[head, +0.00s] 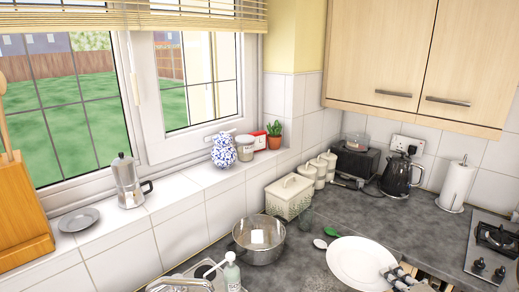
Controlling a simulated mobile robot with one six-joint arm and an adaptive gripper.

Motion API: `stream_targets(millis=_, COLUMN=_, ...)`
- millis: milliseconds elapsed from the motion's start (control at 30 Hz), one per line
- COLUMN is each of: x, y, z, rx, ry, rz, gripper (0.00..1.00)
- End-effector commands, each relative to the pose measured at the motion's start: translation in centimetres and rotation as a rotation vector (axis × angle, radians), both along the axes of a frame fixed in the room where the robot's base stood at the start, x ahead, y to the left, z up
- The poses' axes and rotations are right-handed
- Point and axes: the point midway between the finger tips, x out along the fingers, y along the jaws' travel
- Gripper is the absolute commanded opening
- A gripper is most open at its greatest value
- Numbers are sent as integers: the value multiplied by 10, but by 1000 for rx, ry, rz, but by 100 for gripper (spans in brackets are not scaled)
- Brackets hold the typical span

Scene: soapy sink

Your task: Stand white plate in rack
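The white plate (358,262) is at the bottom of the head view, right of centre. Its face is turned up toward the camera, and it looks tilted compared with the counter. My gripper (392,274) comes in from the lower right, with its fingers at the plate's right rim. It appears shut on that rim, though the fingertips are small in view. A slatted, light-brown thing (436,279), perhaps the rack, shows partly behind my gripper at the bottom edge. Most of it is cut off or hidden.
A soap bottle (232,273) is by the sink (180,284). A cream bin (289,197), kettle (400,174), paper roll (454,186) and hob (494,247) stand farther back. Counter (400,222) behind the plate is clear.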

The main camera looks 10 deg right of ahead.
Motion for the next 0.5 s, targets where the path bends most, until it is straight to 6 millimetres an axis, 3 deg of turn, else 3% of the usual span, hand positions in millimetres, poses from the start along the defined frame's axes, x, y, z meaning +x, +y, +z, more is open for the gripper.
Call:
stream_targets(millis=167, x=50, y=43, z=13, rx=-4, ry=-8, rz=14, gripper=0)
stream_targets(millis=300, x=87, y=91, z=26, rx=-2, ry=-8, rz=12, gripper=0)
stream_targets(millis=500, x=118, y=170, z=41, rx=-1, ry=-7, rz=19, gripper=0)
